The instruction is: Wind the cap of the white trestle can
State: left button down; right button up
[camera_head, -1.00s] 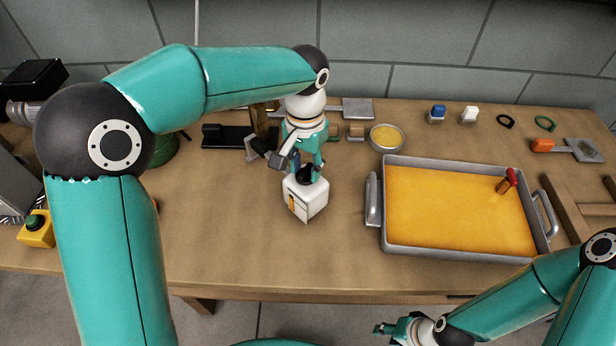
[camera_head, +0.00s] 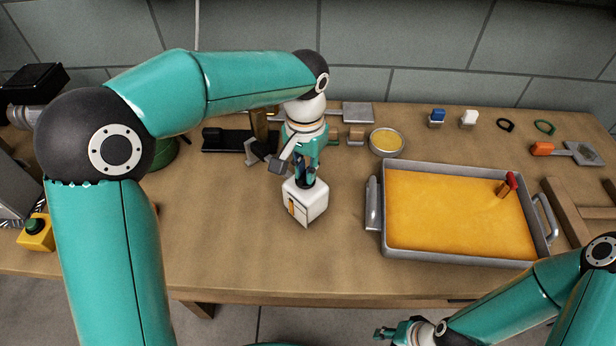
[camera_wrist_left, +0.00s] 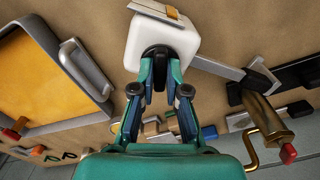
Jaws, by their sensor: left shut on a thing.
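The white can (camera_head: 304,203) is a small block with an orange-yellow marking on one side, upright on the bench in the head view. It also shows at the top of the left wrist view (camera_wrist_left: 160,42). Its black round cap (camera_wrist_left: 158,54) is on its top, mostly covered by the fingers. My left gripper (camera_head: 306,178) points down over the can, shut on the cap; its two fingers also show in the left wrist view (camera_wrist_left: 159,72), one on each side. My right gripper (camera_head: 384,331) is low in the head view, away from the bench items; its jaw opening is unclear.
A grey tray (camera_head: 374,205) with an orange-yellow inside stands right of the can. A round yellow-filled dish (camera_head: 387,141), a blue block (camera_head: 437,115) and a white block (camera_head: 469,117) lie behind. A yellow box with a green button (camera_head: 36,232) is at left. Bare bench lies in front.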

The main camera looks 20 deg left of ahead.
dwell(0.5)
pick_arm(q)
jog(key=shift+r+m+p, duration=0.1)
jog(key=shift+m+p, duration=0.3)
jog(key=shift+m, duration=1)
jog(key=shift+p, duration=0.4)
jog(key=shift+m, duration=0.4)
jog(key=c, duration=1.1)
grip_release()
